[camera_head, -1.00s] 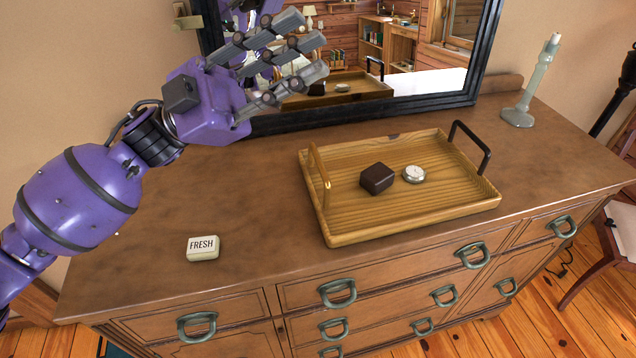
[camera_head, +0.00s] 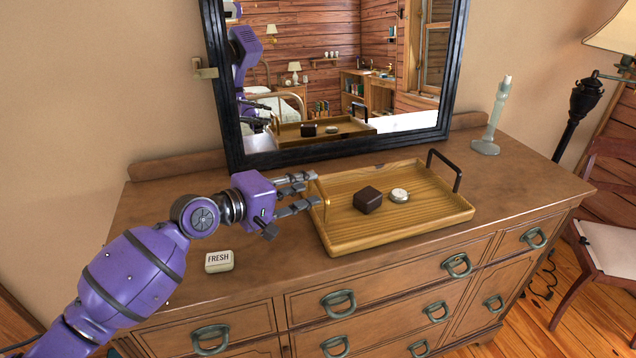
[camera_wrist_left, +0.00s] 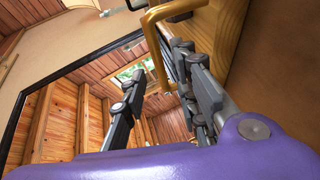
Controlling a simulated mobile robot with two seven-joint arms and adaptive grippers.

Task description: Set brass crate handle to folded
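The wooden crate (camera_head: 360,240) is a shallow tray on the dresser top. Its brass handle (camera_head: 325,200) stands up at the left end; it also shows in the left wrist view (camera_wrist_left: 158,60). My left gripper (camera_head: 308,191) is open at the brass handle, its fingers spread and pointing right toward it. In the left wrist view the handle shows near the fingertips (camera_wrist_left: 155,65), mostly in the gap between the fingers. I cannot tell whether any finger touches it. My right gripper is not in view.
A dark block (camera_head: 367,200) and a round white-faced dial (camera_head: 399,195) lie in the crate. A black handle (camera_head: 446,170) stands at its right end. A FRESH box (camera_head: 219,261), a candlestick (camera_head: 492,120) and a framed mirror (camera_head: 222,90) stand around it. The front right dresser top is clear.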

